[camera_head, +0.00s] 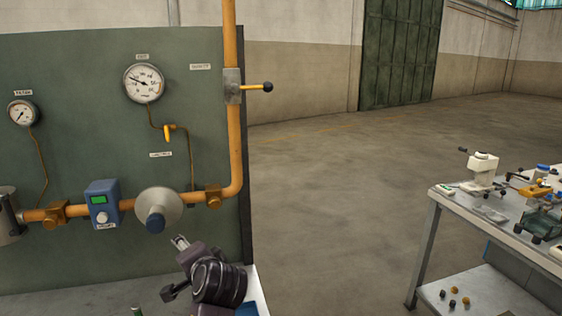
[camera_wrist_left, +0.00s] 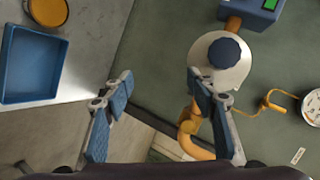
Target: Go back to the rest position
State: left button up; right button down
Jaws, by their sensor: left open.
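My left gripper (camera_head: 174,267) shows at the bottom of the head view, in front of the green panel (camera_head: 75,120) and below the regulator with the blue knob (camera_head: 155,222). In the left wrist view my left gripper (camera_wrist_left: 160,80) has its two blue-padded fingers spread apart, with nothing between them. The regulator's blue knob (camera_wrist_left: 224,52) is beyond the right finger there, apart from it. My right gripper is in neither view.
A blue tray (camera_wrist_left: 32,70) lies at the left of the wrist view. A workbench (camera_head: 475,215) with equipment stands right; open floor (camera_head: 330,190) lies between.

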pick_arm(q)
jog(key=s+a+f+n+g+h, duration=0.2)
jog(key=s+f+n+g+h, duration=0.15)
jog(key=s+f, duration=1.4)
jog(key=s+d+f+n+g+h, duration=0.15)
jog(key=s+f, duration=0.25)
jog(key=s, duration=0.7)
jog(key=s+d+f+n+g+h, duration=0.15)
jog(key=s+f, duration=0.25)
jog(key=s, duration=0.7)
notch_tip(320, 180, down, 28)
jog(key=s+m+g, duration=0.1)
jog(key=s+g, duration=0.1)
jog(key=s+a+f+g, duration=0.1)
jog(key=s+a+f, duration=0.1)
jog(key=s+f, duration=1.3)
jog(key=shift+s, duration=0.95)
